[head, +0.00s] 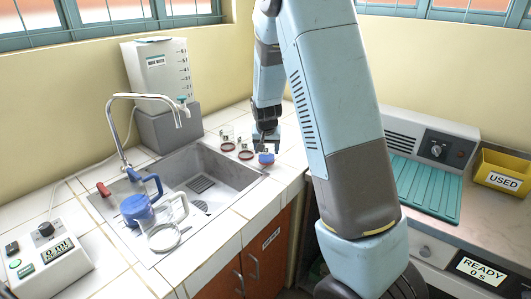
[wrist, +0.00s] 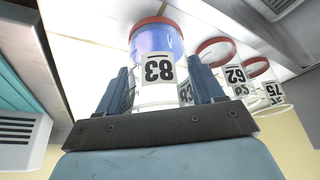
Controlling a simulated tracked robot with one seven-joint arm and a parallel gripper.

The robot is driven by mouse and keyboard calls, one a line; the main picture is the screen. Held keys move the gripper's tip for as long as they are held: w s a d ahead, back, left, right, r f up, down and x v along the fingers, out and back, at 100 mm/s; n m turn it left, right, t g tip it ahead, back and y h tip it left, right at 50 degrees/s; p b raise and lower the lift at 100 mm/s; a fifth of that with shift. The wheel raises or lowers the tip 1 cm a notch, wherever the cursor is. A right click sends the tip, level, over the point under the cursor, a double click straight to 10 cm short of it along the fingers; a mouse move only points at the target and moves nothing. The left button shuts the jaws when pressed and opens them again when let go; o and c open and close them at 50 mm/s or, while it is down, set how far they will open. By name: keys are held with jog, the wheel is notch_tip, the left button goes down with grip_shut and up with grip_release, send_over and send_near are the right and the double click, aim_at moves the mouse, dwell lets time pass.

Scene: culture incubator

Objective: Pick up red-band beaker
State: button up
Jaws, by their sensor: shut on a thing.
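My gripper (head: 265,142) reaches down over the counter right of the sink. It is shut on a clear beaker with blue liquid and a red band (head: 266,159). In the wrist view the picture is upside down; the beaker (wrist: 155,55) stands between the two fingers (wrist: 163,88), with a white number label facing the camera. Its red band is at the base end. I cannot tell whether its base touches the counter. Two more clear red-banded beakers, one (head: 246,154) nearer and one (head: 227,146) farther left, stand beside it and look empty.
A steel sink (head: 225,170) with a tall faucet lies just left. A dispenser (head: 160,75) stands behind. A teal ribbed tray (head: 425,188) and yellow USED bin (head: 503,171) are right.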

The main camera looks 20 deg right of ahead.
aim_at(268, 145)
jog(key=shift+r, duration=0.55)
jog(key=s+r, duration=0.1)
jog(key=r, duration=0.1)
jog(key=s+r, duration=0.2)
jog(key=s+a+r, duration=0.1)
jog(key=shift+s+r, duration=0.4)
jog(key=s+a+r, duration=0.1)
jog(key=s+r, duration=0.3)
jog(key=s, duration=0.4)
jog(key=shift+s+a, duration=0.15)
jog(key=shift+s, duration=0.25)
jog(key=shift+a, duration=0.1)
